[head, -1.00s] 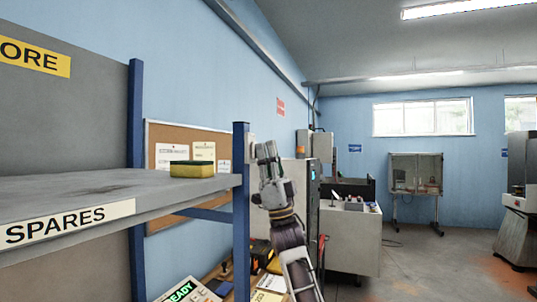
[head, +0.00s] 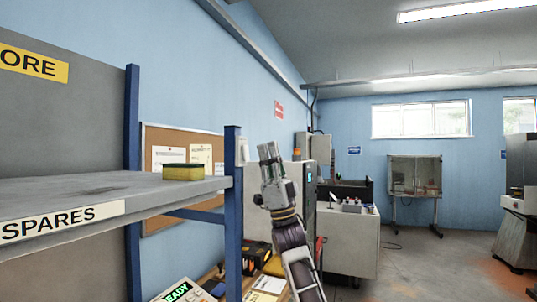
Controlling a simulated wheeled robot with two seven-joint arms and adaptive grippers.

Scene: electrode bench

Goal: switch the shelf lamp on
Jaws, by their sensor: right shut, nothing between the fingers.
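No lamp is clearly in view. A small pale box (head: 243,150), possibly a switch, shows at the right side of the shelf's front blue post (head: 232,200). My right gripper (head: 268,150) is raised just right of that box, fingers up and shut, with nothing between them. A narrow gap shows between the fingers and the box in the picture; the depth between them is hard to judge. My left gripper is not in view.
The grey shelf (head: 85,192) marked SPARES carries a yellow and dark green sponge-like block (head: 182,173). A corkboard (head: 160,140) hangs behind. A bench with a READY display (head: 178,292) lies below. Open floor is at the right.

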